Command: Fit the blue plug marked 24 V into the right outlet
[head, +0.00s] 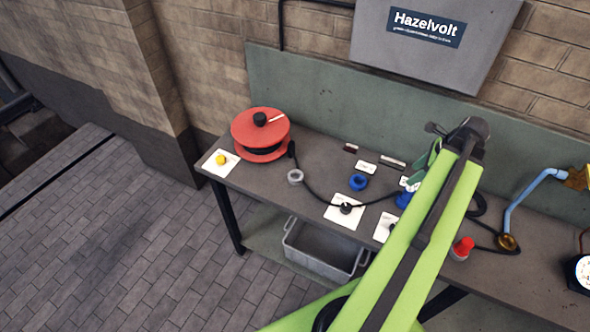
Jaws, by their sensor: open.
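A blue plug-like piece (404,199) stands on the bench, partly behind my arm. A black cable ends close to it; whether it joins it is hard to see, and no 24 V mark is readable. My gripper (415,176) is open, just above and beside this piece, mostly hidden by my light green arm. Whether it touches the piece cannot be told. A blue ring-shaped outlet (358,182) sits to the left, with a white label (365,167) behind it. A grey ring (295,176) lies further left. A red piece (462,247) stands to the right of my arm.
A red cable reel (261,134) stands at the bench's left end, near a yellow button (221,159). A knob on a white plate (345,208) is at the front edge. A blue pipe (530,192) and a gauge (583,272) are at right. A grey crate (322,250) sits below.

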